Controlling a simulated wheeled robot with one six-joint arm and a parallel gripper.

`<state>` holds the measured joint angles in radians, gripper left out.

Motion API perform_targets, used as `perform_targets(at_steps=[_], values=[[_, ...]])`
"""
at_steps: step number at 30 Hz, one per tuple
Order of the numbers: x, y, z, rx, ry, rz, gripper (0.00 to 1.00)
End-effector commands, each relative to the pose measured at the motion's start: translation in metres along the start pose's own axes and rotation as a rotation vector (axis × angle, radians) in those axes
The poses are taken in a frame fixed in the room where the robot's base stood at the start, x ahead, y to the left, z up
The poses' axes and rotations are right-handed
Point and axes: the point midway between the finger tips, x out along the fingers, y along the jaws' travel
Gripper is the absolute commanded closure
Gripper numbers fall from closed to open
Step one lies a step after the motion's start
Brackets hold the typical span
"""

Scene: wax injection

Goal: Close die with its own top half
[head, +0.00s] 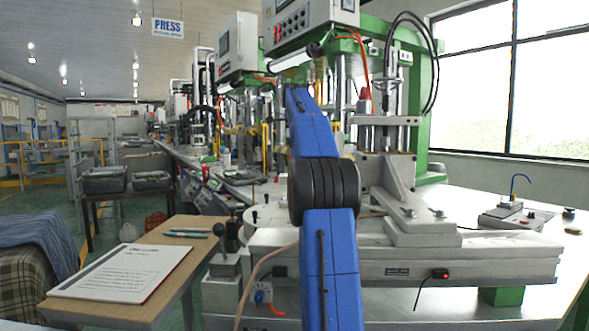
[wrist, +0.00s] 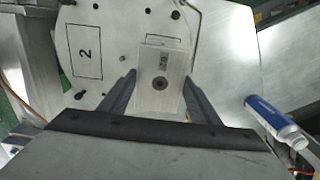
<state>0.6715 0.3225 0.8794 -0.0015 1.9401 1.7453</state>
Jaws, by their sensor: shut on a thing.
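In the wrist view my gripper (wrist: 160,76) is shut on a pale metal die half (wrist: 150,88). The die half has a dark round hole in its face and a small dark marking too blurred to read. It is held over a pale round plate (wrist: 112,28) that bears an outlined box marked "2". Part of another outline shows just beyond the block's far edge. Whether a bottom half lies under the block is hidden, and I cannot tell if the block touches anything. In the head view my blue arm hides the gripper and the die.
A white and blue tube (wrist: 276,121) lies right of my gripper. In the head view, a press (head: 385,130) stands behind my arm. A wooden table (head: 140,300) with a printed sheet (head: 125,270) is at left, and a small device (head: 510,215) sits on the bench at right.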

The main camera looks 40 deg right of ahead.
Motion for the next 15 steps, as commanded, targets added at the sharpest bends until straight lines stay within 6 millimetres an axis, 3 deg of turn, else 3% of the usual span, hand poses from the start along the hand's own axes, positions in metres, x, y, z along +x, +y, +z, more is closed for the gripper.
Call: perform_targets(at_steps=[15], values=[[0.036,0.0,0.0,0.0,0.0,0.0,0.75]])
